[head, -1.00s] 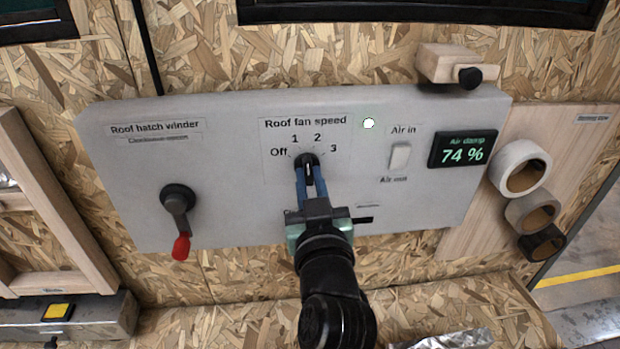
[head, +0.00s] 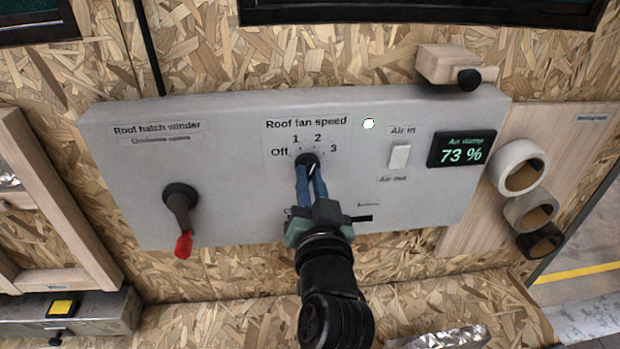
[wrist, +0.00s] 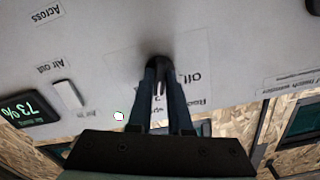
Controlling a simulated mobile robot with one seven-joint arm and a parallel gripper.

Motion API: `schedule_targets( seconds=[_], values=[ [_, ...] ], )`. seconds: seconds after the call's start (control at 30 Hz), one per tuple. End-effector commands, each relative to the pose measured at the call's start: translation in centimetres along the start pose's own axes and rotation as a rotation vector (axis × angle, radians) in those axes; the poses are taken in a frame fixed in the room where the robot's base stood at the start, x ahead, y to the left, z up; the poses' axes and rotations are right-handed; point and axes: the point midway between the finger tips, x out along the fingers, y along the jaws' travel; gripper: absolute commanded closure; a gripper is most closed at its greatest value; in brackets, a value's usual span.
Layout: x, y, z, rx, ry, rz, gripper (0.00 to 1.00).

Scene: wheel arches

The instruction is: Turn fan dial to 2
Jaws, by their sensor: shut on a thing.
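The fan dial (head: 309,158) is a small black knob on the grey panel, under the label "Roof fan speed", with Off, 1, 2 and 3 marked in an arc above it. My gripper (head: 310,168) reaches it from below, its two blue fingers shut on the knob's sides. A light pointer line shows between the fingers, tilted slightly; the exact mark it points to is hard to tell. In the wrist view the dial (wrist: 158,64) is dark and sits between my fingertips, which hide part of it.
A winder crank (head: 180,205) with a red handle is at left on the panel (head: 240,215). A white air switch (head: 399,156) and a display (head: 461,149) reading 73 % are at right. A white round light (head: 368,124) is above. Tape rolls (head: 520,168) hang further right.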

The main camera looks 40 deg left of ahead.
Motion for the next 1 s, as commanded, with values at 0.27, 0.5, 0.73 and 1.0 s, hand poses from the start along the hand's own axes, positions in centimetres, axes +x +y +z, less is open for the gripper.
schedule_targets(
  seconds=[0.27,0.5,0.73,1.0],
  values=[
    [0.0,0.0,0.1,0.0,-0.002,0.001,0.74],
    [0.0,0.0,0.1,-0.001,-0.001,0.0,0.53],
    [-0.3,0.1,0.1,-0.001,0.0,0.001,0.53],
    [-3.9,0.3,0.4,-0.001,0.002,0.004,0.53]
  ],
)
